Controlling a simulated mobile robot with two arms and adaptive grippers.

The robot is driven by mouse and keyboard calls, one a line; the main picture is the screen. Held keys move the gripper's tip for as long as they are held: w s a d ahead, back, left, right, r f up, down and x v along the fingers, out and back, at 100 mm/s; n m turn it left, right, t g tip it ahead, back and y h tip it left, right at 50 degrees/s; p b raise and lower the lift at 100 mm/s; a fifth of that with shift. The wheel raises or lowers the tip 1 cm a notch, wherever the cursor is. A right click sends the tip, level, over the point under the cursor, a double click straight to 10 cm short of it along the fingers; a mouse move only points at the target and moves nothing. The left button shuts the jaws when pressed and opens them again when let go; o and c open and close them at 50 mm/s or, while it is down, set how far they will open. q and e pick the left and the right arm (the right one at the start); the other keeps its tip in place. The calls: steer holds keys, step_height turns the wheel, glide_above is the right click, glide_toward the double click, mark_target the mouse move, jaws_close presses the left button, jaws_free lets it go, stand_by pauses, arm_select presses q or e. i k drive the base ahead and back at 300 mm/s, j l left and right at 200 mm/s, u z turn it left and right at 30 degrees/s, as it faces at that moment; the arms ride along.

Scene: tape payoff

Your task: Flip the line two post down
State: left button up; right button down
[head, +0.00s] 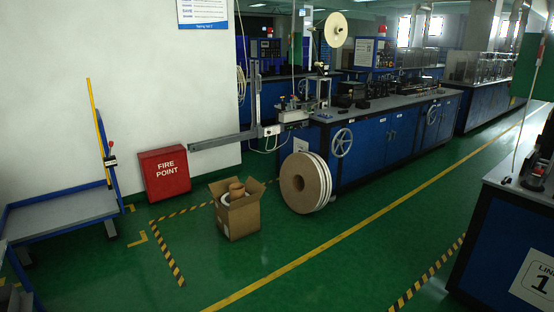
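A blue machine bench (370,148) with a grey top runs along the middle of the head view. At its near left end stands an upright grey metal post (254,95) with a long grey horizontal arm (225,141) reaching left near the wall. A pale round reel (336,30) is mounted high above this end. A small white plate (300,145) on the bench's end is too small to read, so I cannot tell whether it marks line two. Neither of my grippers is in view.
A red fire point box (165,173), an open cardboard box (236,210) and large upright rolls (304,183) stand on the floor. A blue cart (65,215) is at left. The line 1 bench (490,240) is at right. The green aisle (350,270) is clear.

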mark_target(257, 75)
steer(key=i+j, duration=0.1)
steer(key=i, duration=2.1)
steer(key=i+j+u, duration=0.1)
steer(key=i+u, duration=0.15)
steer(key=i, duration=0.95)
steer(key=i+l+u, duration=0.1)
steer(key=i+u, duration=0.15)
steer(key=i, duration=1)
steer(key=i+j+z, duration=0.15)
steer(key=i, duration=0.3)
steer(key=i+j+z, duration=0.1)
steer(key=i, duration=0.35)
